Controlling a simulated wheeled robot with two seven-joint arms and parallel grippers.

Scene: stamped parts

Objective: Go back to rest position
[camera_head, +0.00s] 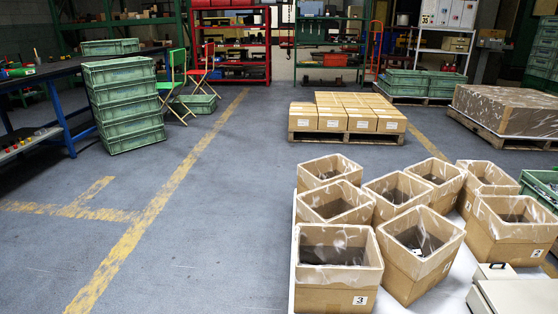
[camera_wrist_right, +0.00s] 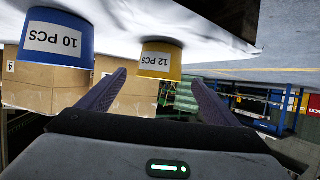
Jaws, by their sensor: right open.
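My right gripper (camera_wrist_right: 158,77) shows in the right wrist view with its two dark fingers spread apart. It is open, with nothing held between the fingers. Beyond it are a blue container (camera_wrist_right: 57,62) labelled 10 PCS and a yellow container (camera_wrist_right: 160,72) labelled 12 PCS. The yellow one shows between the fingertips, farther off; no contact is visible. Neither gripper can be made out in the head view, and my left gripper is in neither view.
Several open cardboard boxes (camera_head: 335,299) with clear liners and dark contents stand on a white surface at lower right. A pallet of small cartons (camera_head: 346,122) stands behind. Green crates (camera_head: 126,105) are stacked beside a workbench (camera_head: 48,73) at left. The left-centre floor (camera_head: 215,215) is clear.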

